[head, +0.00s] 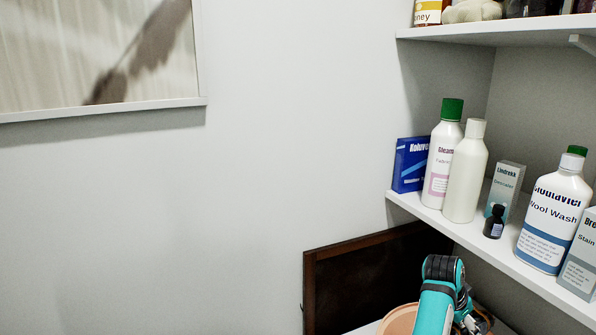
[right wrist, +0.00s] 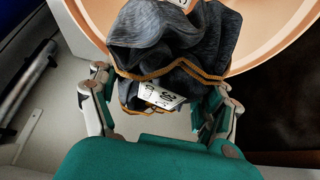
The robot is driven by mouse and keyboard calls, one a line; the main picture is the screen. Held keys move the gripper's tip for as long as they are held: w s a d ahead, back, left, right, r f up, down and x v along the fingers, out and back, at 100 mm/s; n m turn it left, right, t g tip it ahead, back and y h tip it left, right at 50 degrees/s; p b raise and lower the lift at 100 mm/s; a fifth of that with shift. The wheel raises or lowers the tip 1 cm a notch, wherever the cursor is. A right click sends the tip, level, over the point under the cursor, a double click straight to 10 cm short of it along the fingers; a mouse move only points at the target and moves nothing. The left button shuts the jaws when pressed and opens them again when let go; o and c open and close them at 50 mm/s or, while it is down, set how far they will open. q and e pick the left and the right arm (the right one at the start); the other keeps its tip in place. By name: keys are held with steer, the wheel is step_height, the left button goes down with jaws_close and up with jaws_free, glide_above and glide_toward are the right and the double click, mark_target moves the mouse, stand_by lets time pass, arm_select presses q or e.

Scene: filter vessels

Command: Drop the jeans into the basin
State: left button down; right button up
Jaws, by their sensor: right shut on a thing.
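The jeans (right wrist: 165,40) are a bundle of dark grey denim with orange stitching and white printed tags in the right wrist view. My right gripper (right wrist: 160,88) is shut on the jeans, with a finger on each side of the bundle. The basin (right wrist: 278,28) is round and peach-coloured. It shows behind the jeans, which overlap its near rim in this view; the height between them cannot be told. In the head view, part of the basin (head: 400,320) shows at the bottom edge, beside my teal right arm. The jeans are not clearly visible there. My left gripper is not in view.
A white shelf (head: 480,238) on the right holds several bottles and boxes, including a wool wash bottle (head: 553,215), above and right of my right arm. A dark brown-framed panel (head: 350,285) stands against the wall behind the basin. A picture (head: 100,55) hangs upper left.

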steer(key=shift+a+r, duration=0.2)
steer(key=shift+a, duration=0.05)
steer(key=o, duration=1.2)
steer(key=shift+c, duration=0.2)
steer(key=o, duration=0.4)
steer(key=shift+d+f, duration=0.1)
steer(key=shift+d, duration=0.1)
steer(key=shift+c, duration=0.2)
steer(key=shift+s+a, duration=0.1)
step_height(320, 180, up, 10)
steer(key=shift+f, duration=0.1)
